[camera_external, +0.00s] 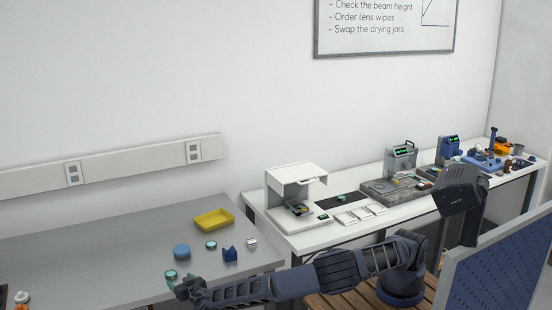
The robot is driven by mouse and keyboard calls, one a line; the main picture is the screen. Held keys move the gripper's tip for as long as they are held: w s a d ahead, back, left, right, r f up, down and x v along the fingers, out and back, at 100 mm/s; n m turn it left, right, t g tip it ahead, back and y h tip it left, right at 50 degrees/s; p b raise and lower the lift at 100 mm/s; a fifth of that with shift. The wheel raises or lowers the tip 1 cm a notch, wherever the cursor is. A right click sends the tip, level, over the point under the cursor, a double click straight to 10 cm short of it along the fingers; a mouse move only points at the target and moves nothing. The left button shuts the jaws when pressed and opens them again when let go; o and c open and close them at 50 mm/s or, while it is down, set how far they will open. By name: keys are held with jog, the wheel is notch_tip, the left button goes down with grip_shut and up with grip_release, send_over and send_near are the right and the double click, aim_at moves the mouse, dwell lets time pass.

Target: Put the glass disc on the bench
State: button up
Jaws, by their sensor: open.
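Several small round pieces with teal-green tops could be the glass disc; I cannot tell which one is. One teal disc (171,274) is right beside the tip of my gripper, and whether they touch is unclear. Another teal disc (211,245) lies farther back on the grey bench (110,245). A third small teal piece (340,198) is on a black mat on the white bench (300,238). My gripper (179,286) is open, low over the front part of the grey bench. Its fingers are small and partly hidden by the wrist.
A blue round piece (182,251), a dark blue V-shaped block (230,254), a small white cube (251,242) and a yellow tray (214,219) are near my gripper. A white instrument (295,185) stands on the white bench. The grey bench's left middle is clear.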

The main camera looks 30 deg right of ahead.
aim_at(172, 275)
jog(key=x, duration=0.8)
jog(key=shift+w+f, duration=0.35)
jog(key=shift+f, duration=0.1)
jog(key=c, duration=1.2)
jog(key=shift+o, duration=0.2)
jog(key=shift+r, duration=0.1)
